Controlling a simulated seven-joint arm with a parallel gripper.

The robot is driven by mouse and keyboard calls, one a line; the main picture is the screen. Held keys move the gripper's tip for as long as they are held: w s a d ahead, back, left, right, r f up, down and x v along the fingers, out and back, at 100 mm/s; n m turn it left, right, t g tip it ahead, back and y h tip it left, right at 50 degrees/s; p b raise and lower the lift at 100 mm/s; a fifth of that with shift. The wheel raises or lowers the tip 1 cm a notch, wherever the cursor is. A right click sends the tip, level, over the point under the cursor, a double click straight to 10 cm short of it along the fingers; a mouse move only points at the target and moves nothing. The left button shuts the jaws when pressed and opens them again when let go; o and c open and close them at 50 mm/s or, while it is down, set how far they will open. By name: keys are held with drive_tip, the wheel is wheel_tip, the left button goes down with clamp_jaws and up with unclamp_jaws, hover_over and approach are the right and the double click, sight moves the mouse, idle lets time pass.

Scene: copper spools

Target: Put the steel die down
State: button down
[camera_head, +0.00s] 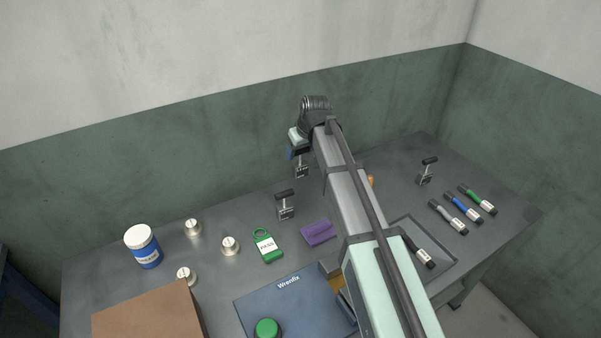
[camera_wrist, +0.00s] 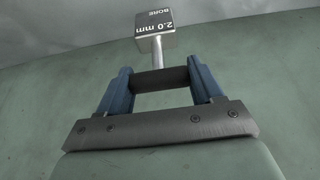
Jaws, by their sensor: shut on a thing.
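My gripper (camera_head: 298,155) is at the back of the bench, near the green wall. In the wrist view my gripper (camera_wrist: 161,77) has its two blue fingers closed on the dark crossbar of a steel die (camera_wrist: 157,44). The die is a steel block on a thin stem, marked "2.0 mm BORE". In the head view the held die (camera_head: 302,171) hangs below the fingers near the bench's back edge. I cannot tell its exact height. Two similar pieces with black crossbars stand upright on the bench, one (camera_head: 286,211) just in front and one (camera_head: 425,178) far right.
The grey bench (camera_head: 330,205) holds a purple block (camera_head: 319,233), a green PASS tag (camera_head: 267,246), a blue "Wrenfix" panel (camera_head: 275,305), several small silvery round pieces (camera_head: 230,246), a blue jar (camera_head: 143,248), a brown box (camera_head: 145,312), a tray (camera_head: 447,258) and several markers (camera_head: 463,208).

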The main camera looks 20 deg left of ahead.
sight(302, 165)
drive_tip(key=shift+f, duration=3.5)
drive_tip(key=shift+f, duration=0.15)
drive_tip(key=shift+c, duration=0.8)
unclamp_jaws()
drive_tip(key=v, duration=1.2)
